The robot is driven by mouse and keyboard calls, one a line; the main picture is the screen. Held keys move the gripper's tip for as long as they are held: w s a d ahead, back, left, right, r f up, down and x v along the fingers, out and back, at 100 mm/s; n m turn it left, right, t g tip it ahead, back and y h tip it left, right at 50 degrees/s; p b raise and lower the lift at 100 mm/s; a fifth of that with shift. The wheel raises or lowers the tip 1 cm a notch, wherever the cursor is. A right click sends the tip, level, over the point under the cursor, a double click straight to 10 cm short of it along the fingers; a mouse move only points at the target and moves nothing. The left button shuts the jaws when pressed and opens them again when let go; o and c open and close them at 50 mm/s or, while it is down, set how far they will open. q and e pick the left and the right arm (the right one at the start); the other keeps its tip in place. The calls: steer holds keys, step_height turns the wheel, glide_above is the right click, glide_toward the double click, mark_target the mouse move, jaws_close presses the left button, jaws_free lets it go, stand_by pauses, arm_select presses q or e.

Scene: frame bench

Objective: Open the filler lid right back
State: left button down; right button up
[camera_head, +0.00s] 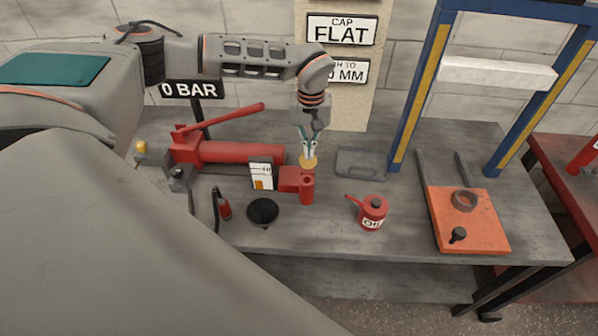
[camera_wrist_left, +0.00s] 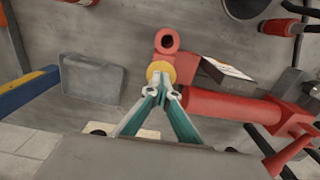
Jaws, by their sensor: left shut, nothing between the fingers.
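A red hydraulic pump (camera_head: 238,153) lies on the bench, with a red lever and a short upright red tube (camera_head: 306,190) at its right end. A yellow round piece (camera_head: 308,162), probably the filler lid, sits just behind that tube; the wrist view shows it as a yellow disc (camera_wrist_left: 160,72) beside the open-topped red tube (camera_wrist_left: 167,41). My left gripper (camera_head: 308,150) points down with its tips together at the yellow piece, partly covering it. In the wrist view the fingertips (camera_wrist_left: 161,91) meet at its edge; contact and the lid's angle are unclear. My right gripper is out of view.
A white card (camera_head: 262,173) stands beside the tube. A black disc (camera_head: 262,211), a red oil can (camera_head: 372,212) and a grey case (camera_head: 361,162) are nearby.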

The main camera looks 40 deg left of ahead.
arm_select(q)
steer(key=shift+w+a+r+p, duration=0.6)
steer(key=shift+r+p, duration=0.05)
steer(key=shift+r, duration=0.15)
steer(key=shift+s+d+r, duration=0.15)
steer(key=shift+r, duration=0.35)
steer(key=shift+s+d+r, duration=0.1)
steer(key=shift+r, duration=1.8)
